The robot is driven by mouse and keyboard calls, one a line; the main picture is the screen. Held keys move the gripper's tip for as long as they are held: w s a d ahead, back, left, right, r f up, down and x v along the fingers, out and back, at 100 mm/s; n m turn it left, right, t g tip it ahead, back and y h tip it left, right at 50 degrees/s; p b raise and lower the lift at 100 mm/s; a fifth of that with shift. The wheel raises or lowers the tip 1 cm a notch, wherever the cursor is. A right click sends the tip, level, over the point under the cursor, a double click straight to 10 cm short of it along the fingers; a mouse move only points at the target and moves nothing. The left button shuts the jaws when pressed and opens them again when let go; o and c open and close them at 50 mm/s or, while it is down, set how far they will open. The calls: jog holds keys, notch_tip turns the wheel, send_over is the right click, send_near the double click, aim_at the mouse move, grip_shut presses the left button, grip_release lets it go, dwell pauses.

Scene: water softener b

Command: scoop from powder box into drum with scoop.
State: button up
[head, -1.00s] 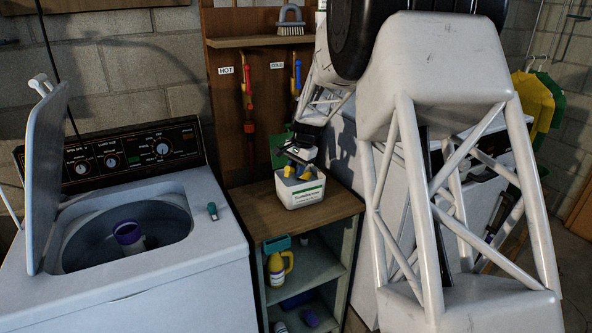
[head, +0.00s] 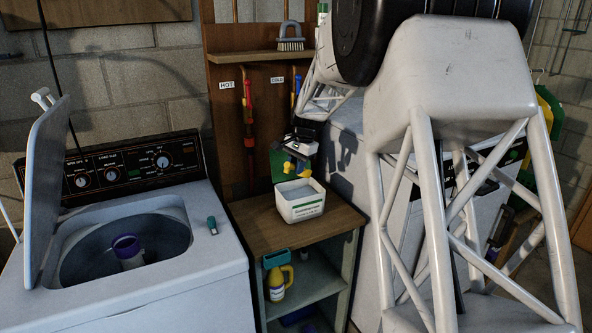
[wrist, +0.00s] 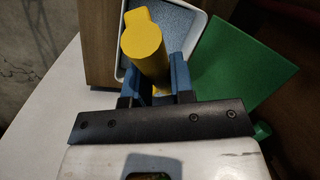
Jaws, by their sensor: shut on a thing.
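My gripper (head: 296,158) is shut on a yellow scoop (head: 289,168) and holds it just above the back of the powder box. In the wrist view the yellow scoop (wrist: 145,50) stands between my blue fingers (wrist: 158,82). Whether the scoop holds powder is hidden. The white powder box (head: 302,211) is open, with pale blue-grey powder inside and its green lid (head: 277,165) raised behind. In the wrist view the box (wrist: 122,48) lies beyond the scoop. The drum (head: 90,262) is in the open-topped washer at left, with a purple-topped agitator (head: 127,249) in its middle.
The box stands on a wooden-topped cabinet (head: 255,232) right of the washer (head: 165,297). The washer lid (head: 48,190) is raised at the left. A yellow bottle (head: 277,283) is on the cabinet shelf.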

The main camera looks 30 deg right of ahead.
dwell(0.4)
jog(key=shift+t+h, duration=0.5)
jog(key=shift+h, duration=0.3)
jog(key=shift+n+t+h, duration=0.3)
jog(key=shift+t+h, duration=0.7)
jog(key=shift+h, duration=0.7)
jog(key=w+a+r, duration=0.5)
jog(key=a+r, duration=0.4)
jog(key=a, duration=0.1)
jog(key=w+a+f+n+y, duration=0.2)
jog(key=a+f+n, duration=0.3)
jog(key=a+n, duration=0.1)
jog(key=w+a+f+n+y, duration=0.3)
jog(key=a+f+n, duration=0.2)
jog(key=a+n, duration=0.1)
jog(key=shift+w+a+f, duration=0.25)
jog(key=shift+a, duration=0.5)
